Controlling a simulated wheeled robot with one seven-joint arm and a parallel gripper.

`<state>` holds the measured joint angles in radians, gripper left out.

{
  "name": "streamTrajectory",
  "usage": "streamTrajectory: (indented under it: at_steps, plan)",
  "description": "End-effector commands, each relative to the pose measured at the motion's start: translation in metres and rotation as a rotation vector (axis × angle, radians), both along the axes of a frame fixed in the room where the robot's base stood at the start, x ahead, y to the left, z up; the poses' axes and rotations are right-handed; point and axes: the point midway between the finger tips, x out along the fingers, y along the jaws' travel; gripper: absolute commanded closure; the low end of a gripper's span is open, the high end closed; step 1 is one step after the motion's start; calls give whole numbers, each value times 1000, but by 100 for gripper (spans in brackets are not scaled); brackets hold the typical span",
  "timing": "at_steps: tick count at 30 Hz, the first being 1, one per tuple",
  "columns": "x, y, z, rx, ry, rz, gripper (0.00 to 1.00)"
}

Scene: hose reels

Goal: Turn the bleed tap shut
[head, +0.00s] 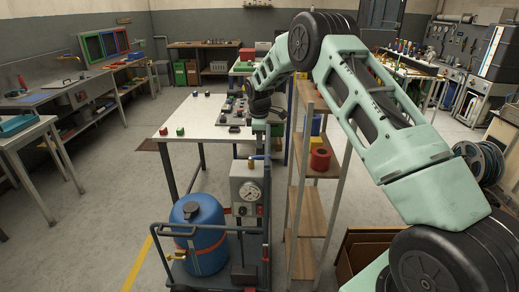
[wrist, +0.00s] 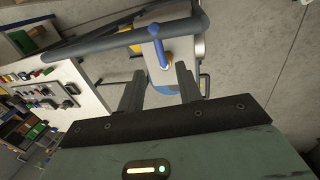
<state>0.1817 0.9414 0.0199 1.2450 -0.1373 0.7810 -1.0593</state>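The bleed tap has a blue lever (wrist: 157,47) and a brass stem, seen in the wrist view just beyond my fingertips. In the head view only a small brass part (head: 251,162) shows on top of the grey gauge box (head: 246,188); I cannot make out the lever there. My gripper (wrist: 158,72) is open, with one finger on each side of the tap's line and a clear gap between them. Contact with the tap is not visible. In the head view my gripper is above the box, its fingers hard to make out.
The gauge box is on a cart with a blue tank (head: 197,235). A cart rail (wrist: 112,42) crosses close to the tap in the wrist view. A white worktable (head: 200,117) stands behind, and a wooden shelf (head: 306,215) to the right. Floor at left is free.

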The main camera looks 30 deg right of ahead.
Motion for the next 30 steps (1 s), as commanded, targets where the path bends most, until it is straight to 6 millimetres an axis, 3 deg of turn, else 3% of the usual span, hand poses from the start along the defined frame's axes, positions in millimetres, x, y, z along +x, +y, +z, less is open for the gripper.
streamTrajectory:
  at_steps: [6,10,15,24,28,30]
  plan:
    - [6,-5,-41,-1,3,0,65]
    - [10,-6,-58,0,1,0,65]
    - [12,-8,-70,0,0,0,65]
    - [12,-8,-72,-1,-1,0,65]
    - [12,-8,-72,-1,-1,0,98]
    - [12,-8,-72,-1,-1,0,100]
